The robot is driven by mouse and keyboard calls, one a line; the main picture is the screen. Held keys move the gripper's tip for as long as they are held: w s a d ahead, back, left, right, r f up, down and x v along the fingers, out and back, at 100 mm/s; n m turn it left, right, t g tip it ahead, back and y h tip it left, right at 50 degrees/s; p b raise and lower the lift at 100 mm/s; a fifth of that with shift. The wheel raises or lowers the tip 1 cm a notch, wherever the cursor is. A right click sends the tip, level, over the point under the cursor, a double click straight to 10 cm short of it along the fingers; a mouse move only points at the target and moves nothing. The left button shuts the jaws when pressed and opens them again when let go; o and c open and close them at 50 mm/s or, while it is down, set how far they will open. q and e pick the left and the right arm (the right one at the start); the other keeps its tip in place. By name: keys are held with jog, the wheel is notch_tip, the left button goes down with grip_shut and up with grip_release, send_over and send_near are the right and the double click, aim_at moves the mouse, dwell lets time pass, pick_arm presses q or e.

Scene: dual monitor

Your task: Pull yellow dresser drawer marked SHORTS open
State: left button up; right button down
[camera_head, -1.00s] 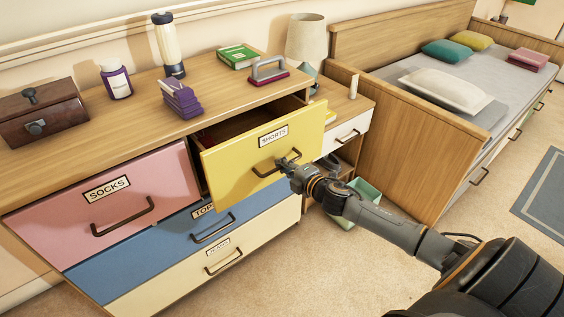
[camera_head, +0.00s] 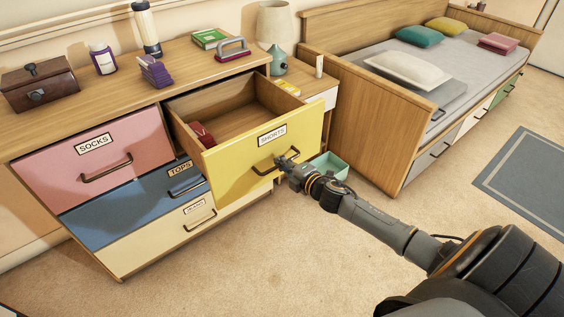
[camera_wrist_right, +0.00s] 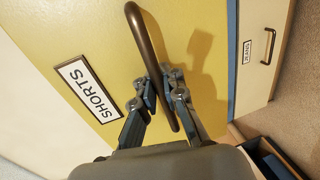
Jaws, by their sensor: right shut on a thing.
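The yellow drawer marked SHORTS (camera_head: 240,165) stands well out of the dresser (camera_head: 215,90), and its inside shows with a red item (camera_head: 202,134) near the left. My right gripper (camera_head: 284,163) is at the drawer's dark bar handle (camera_head: 262,171). In the right wrist view the fingers (camera_wrist_right: 165,98) are shut around the handle (camera_wrist_right: 142,42), beside the SHORTS label (camera_wrist_right: 90,90). My left gripper is not in view.
The pink SOCKS drawer (camera_head: 60,160) and blue TOPS drawer (camera_head: 130,205) are closed. A teal bin (camera_head: 330,165) stands on the floor just behind my right gripper. A bed (camera_head: 350,110) is to the right. The carpet in front is clear.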

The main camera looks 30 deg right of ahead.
jog(key=shift+s+r, duration=0.1)
jog(key=shift+s, duration=0.2)
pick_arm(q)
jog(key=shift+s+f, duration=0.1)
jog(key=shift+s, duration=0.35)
pick_arm(e)
jog(key=c, duration=1.4)
grip_release()
jog(key=shift+c, duration=0.2)
jog(key=v, duration=1.2)
jog(key=shift+d, duration=0.1)
